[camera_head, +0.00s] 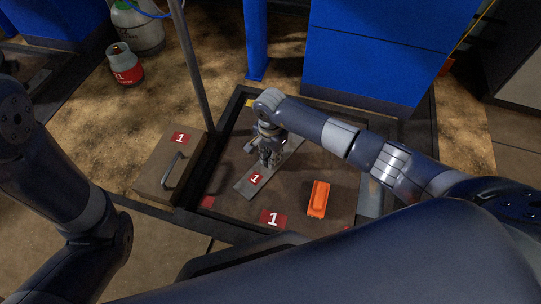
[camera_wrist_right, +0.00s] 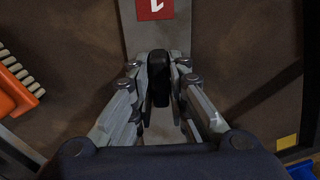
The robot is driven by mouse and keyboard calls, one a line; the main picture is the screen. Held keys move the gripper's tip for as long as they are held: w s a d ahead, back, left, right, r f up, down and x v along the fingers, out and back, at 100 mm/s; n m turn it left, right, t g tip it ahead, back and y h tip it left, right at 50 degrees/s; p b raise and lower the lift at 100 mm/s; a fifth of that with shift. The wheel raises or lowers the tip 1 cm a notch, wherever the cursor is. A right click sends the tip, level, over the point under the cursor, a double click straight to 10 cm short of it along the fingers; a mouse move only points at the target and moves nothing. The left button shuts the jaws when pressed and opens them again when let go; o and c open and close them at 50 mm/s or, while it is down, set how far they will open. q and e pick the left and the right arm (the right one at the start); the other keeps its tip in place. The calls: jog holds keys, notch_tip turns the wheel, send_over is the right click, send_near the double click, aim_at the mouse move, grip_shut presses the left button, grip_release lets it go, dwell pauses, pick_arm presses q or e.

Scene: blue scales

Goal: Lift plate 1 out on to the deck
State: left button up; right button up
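A long grey plate with a red "1" label (camera_head: 256,178) lies on the brown deck (camera_head: 235,205), inside a dark frame. In the right wrist view the plate (camera_wrist_right: 188,18) runs up from under the fingers, with its label at the top. A dark upright grip (camera_wrist_right: 158,78) stands between my right gripper's fingers. My right gripper (camera_head: 268,162) is over the plate's middle, and its fingers close on both sides of this grip. How the grip joins the plate is hidden. My left arm shows at the left; its gripper is outside the view.
An orange brush (camera_head: 318,198) lies on the deck, right of the plate. A brown box with a handle and a "1" label (camera_head: 155,178) stands left of the frame. A grey post (camera_head: 193,70) rises beside it. Blue cabinets (camera_head: 375,50) stand behind.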

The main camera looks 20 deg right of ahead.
jog(key=o, duration=0.3)
jog(key=shift+r, duration=6.05)
